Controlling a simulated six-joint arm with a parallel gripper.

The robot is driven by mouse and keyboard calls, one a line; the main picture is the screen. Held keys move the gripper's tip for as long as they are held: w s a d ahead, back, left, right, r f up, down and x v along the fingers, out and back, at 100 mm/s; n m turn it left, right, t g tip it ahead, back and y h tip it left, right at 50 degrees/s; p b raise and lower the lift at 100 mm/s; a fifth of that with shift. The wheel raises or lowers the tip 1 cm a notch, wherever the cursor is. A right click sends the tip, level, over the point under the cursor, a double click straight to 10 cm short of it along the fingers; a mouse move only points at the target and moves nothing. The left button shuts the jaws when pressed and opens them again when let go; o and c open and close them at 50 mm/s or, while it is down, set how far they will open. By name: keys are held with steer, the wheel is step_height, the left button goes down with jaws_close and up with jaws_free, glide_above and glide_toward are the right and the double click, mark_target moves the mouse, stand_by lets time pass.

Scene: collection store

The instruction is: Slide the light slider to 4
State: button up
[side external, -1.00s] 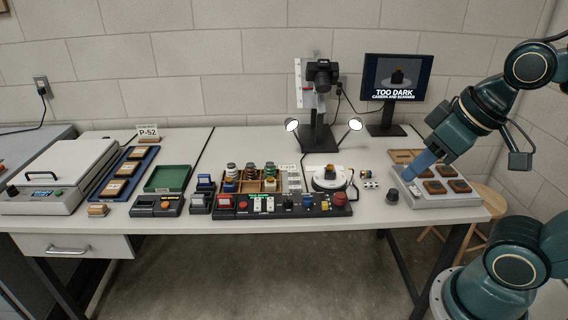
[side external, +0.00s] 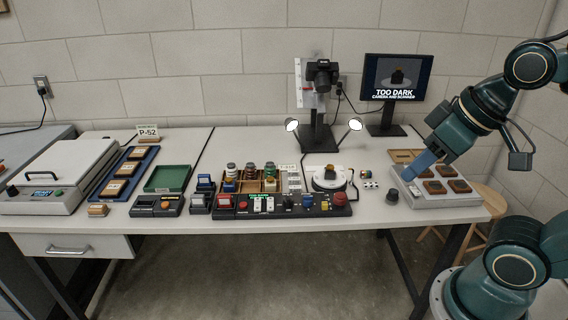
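The black control panel (side external: 222,213) lies along the front of the table. It carries white slider plates (side external: 264,205), a red button, a blue and a yellow control, and a green "TOO DARK" readout. Which slider is the light slider, and its number, are too small to read. The monitor (side external: 397,77) at the back also reads "TOO DARK". My gripper (side external: 412,172), with blue fingers, is at the right, over the left edge of the grey tray (side external: 450,203), well apart from the panel. Its fingertips are too small to tell open from shut.
A dark knob-like cylinder (side external: 392,196) stands between panel and tray. A green tray (side external: 168,180) and a scanner-like box (side external: 62,175) are at left.

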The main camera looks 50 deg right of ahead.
steer(key=shift+o, duration=0.2)
steer(key=shift+w, duration=0.1)
steer(key=m+g, duration=0.6)
steer(key=m, duration=0.3)
glide_above(325, 203)
step_height(325, 203, down, 19)
steer(key=shift+r, duration=0.1)
steer(key=shift+f, duration=6.9)
